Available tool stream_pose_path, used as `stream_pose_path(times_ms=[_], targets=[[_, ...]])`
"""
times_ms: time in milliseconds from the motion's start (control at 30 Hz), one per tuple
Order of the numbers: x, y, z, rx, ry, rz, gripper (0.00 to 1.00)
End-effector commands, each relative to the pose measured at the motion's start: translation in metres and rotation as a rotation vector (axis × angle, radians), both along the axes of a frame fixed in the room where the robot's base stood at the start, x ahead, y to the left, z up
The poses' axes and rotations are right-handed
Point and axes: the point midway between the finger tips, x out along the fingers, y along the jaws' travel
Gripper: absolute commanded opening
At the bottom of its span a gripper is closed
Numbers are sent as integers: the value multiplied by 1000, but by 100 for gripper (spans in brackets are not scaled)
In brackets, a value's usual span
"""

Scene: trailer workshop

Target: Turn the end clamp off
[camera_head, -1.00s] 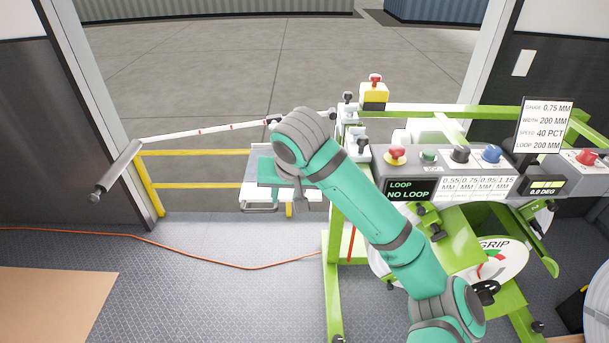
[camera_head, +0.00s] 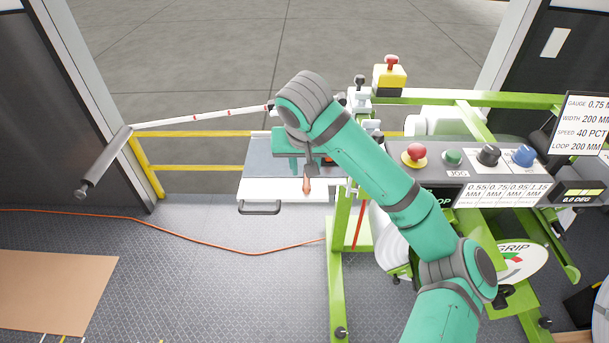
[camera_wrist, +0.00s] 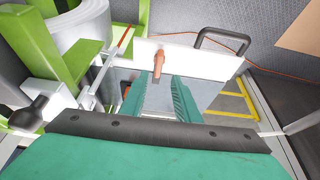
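An orange-red handle (camera_head: 307,185) sticks out over the white front edge of a small side table beside the green machine. It also shows in the wrist view (camera_wrist: 158,62), just past my fingertips. It looks like the end clamp's lever, but the clamp body is mostly hidden by my arm. My gripper (camera_head: 300,165) is over the table close behind the handle. In the wrist view its two teal fingers (camera_wrist: 158,90) stand apart, with a grey surface showing between them. I cannot tell if they touch the handle.
The side table (camera_head: 260,188) has a dark handle bar at its front. The green machine frame (camera_head: 341,255) stands right of it. The control panel (camera_head: 470,158) carries several knobs and a red button. A white roller arm (camera_head: 200,117) reaches left. An orange cable (camera_head: 200,240) crosses the floor.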

Motion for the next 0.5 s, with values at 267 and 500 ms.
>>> stream_pose_path(times_ms=[267, 500], targets=[[18, 0, -44, -1, 0, 1, 29], [27, 2, -64, -1, -1, 5, 29]])
